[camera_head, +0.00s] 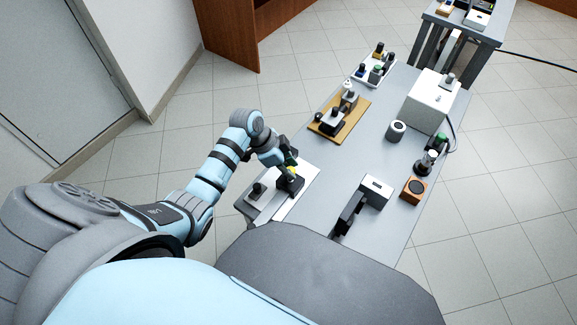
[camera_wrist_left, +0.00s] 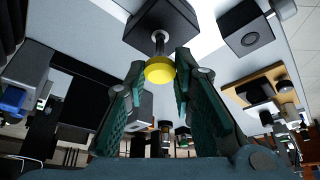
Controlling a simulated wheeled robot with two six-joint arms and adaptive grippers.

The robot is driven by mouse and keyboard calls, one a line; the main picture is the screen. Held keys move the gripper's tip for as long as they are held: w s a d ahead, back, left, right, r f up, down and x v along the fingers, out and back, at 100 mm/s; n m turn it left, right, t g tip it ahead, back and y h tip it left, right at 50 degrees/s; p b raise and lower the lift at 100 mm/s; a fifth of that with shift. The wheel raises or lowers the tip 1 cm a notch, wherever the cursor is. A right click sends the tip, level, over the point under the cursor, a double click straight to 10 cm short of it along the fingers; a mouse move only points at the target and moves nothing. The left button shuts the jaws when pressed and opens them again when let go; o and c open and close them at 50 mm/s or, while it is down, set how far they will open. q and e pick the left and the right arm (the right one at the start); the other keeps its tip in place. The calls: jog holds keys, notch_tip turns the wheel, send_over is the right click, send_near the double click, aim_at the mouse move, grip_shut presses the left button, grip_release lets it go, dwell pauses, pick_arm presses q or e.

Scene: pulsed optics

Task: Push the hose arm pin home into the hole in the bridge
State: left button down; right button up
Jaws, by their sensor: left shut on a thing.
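A yellow round knob (camera_wrist_left: 160,70) on a short metal shank, which I take for the hose arm pin, shows in the left wrist view. Its shank meets a dark block (camera_wrist_left: 165,18); how deep it sits there I cannot tell. My left gripper (camera_wrist_left: 160,78) has its dark green fingers on either side of the knob and is shut on it. In the head view my left gripper (camera_head: 289,165) is over the dark block (camera_head: 290,186), on a pale plate (camera_head: 302,203) near the table's left edge. My right gripper is not in view.
A wooden board (camera_head: 325,129) with dark and metal parts lies farther back. A white box with a black bracket (camera_head: 350,211) is to the right. The grey table (camera_head: 345,165) is bare between them.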

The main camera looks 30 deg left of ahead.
pick_arm(q)
jog(key=shift+f, duration=0.4)
jog(key=shift+f+b, duration=0.55)
jog(key=shift+b, duration=0.05)
jog(key=shift+f, duration=0.2)
jog(key=shift+f+b, duration=0.5)
jog(key=shift+f, duration=0.05)
jog(key=c, duration=1.3)
grip_release()
jog(key=p+v, duration=0.1)
jog(key=v, duration=0.4)
jog(key=p+v, duration=0.2)
jog(key=v, duration=0.3)
jog(key=d+p+v, duration=0.1)
jog(key=p+v, duration=0.1)
jog(key=v, duration=0.3)
jog(key=shift+w+r, duration=0.25)
jog(key=shift+r, duration=0.4)
